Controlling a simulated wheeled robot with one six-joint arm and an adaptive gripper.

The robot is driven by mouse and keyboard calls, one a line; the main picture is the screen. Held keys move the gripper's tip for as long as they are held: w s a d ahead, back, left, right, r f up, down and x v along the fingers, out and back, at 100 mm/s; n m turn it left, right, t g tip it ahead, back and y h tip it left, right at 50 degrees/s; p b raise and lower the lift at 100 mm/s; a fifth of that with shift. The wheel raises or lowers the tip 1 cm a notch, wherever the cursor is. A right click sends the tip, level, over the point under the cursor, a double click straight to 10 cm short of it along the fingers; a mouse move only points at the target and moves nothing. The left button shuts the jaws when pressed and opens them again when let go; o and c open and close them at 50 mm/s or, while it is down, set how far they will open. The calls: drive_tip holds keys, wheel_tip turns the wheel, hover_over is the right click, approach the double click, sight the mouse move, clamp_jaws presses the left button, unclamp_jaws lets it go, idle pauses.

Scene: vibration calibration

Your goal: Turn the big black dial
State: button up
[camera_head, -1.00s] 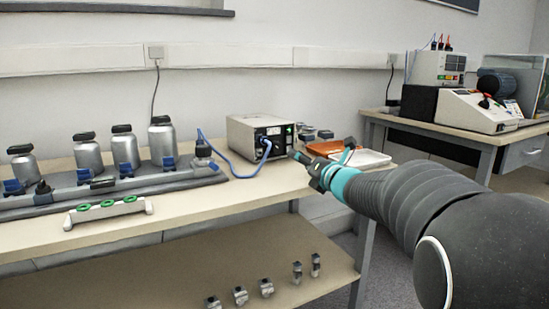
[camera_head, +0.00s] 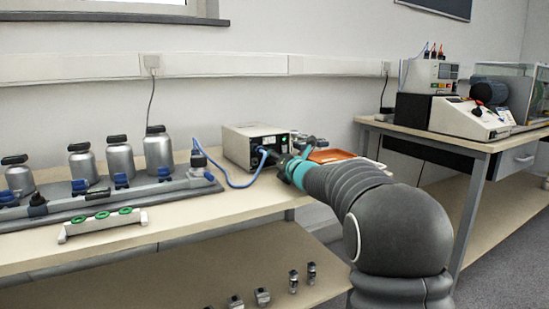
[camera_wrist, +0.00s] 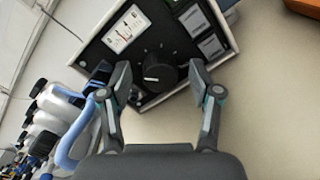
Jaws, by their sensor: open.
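The big black dial (camera_wrist: 159,72) sits on the front panel of a grey box-shaped instrument (camera_head: 252,136), below a white meter (camera_wrist: 124,28). In the wrist view my gripper (camera_wrist: 158,80) is open, with one finger on each side of the dial and gaps between fingers and dial. Whether a fingertip touches the panel I cannot tell. In the head view my gripper (camera_head: 289,163) is at the instrument's front right, and my arm hides the dial there.
A blue cable (camera_head: 232,183) loops from the panel at left. A rail with several metal bottles (camera_head: 158,148) stands on the bench's left. A green-ringed rack (camera_head: 102,224) is in front. An orange tray (camera_head: 331,155) lies to the right.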

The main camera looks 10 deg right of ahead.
drive_tip(key=shift+w+a, duration=0.1)
drive_tip(key=shift+w, duration=0.1)
drive_tip(key=c, duration=1.1)
drive_tip(key=shift+c, duration=0.2)
drive_tip(key=m+p, duration=0.2)
drive_tip(key=m, duration=0.1)
drive_tip(key=shift+r+m, duration=0.15)
drive_tip(key=shift+m, duration=0.15)
drive_tip(key=shift+m+g+p, duration=0.3)
drive_tip(key=shift+m+p, duration=0.8)
drive_tip(key=shift+m, duration=0.7)
